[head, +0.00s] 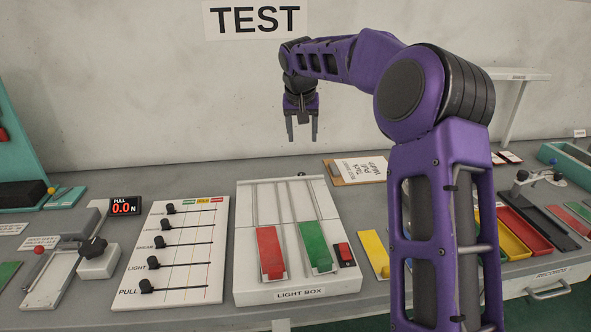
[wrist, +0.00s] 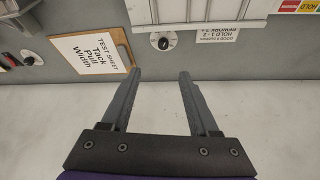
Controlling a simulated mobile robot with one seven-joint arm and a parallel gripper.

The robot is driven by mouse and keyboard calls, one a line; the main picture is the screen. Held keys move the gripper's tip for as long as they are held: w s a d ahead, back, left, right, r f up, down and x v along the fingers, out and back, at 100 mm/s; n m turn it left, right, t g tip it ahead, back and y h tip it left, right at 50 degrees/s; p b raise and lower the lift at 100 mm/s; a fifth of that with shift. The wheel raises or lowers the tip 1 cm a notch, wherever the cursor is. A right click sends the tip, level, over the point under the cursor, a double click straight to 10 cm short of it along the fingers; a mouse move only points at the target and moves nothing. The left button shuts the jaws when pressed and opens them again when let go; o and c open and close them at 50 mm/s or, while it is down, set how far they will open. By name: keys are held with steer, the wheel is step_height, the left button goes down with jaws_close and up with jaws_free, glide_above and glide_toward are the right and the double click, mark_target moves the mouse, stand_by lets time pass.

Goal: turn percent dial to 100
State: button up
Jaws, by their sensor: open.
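My gripper (head: 303,138) hangs pointing down in front of the back wall, above and behind the light box, open and empty. Its two fingers also show spread apart in the wrist view (wrist: 159,76). A small black dial on a round white plate (wrist: 163,42) lies on the grey bench in the wrist view, beyond the fingertips and not touched. A second similar dial (wrist: 28,58) is at the left of that view. Their markings are too small to read, so I cannot tell which is the percent dial. Neither dial is clearly seen in the head view.
The light box (head: 296,291) with red and green pads stands mid-bench. A slider panel (head: 178,252) and a black-knobbed block (head: 98,262) are left of it. A clipboard test sheet (head: 360,169) lies right of my gripper. Coloured trays (head: 524,231) are at right.

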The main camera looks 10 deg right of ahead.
mark_target(302, 174)
steer(key=x, duration=0.6)
steer(key=b+x, duration=0.1)
steer(key=x, duration=0.5)
steer(key=b+x, duration=0.1)
steer(key=x, duration=0.5)
steer(key=shift+w+a, duration=0.15)
steer(key=shift+a, duration=0.2)
jaws_close()
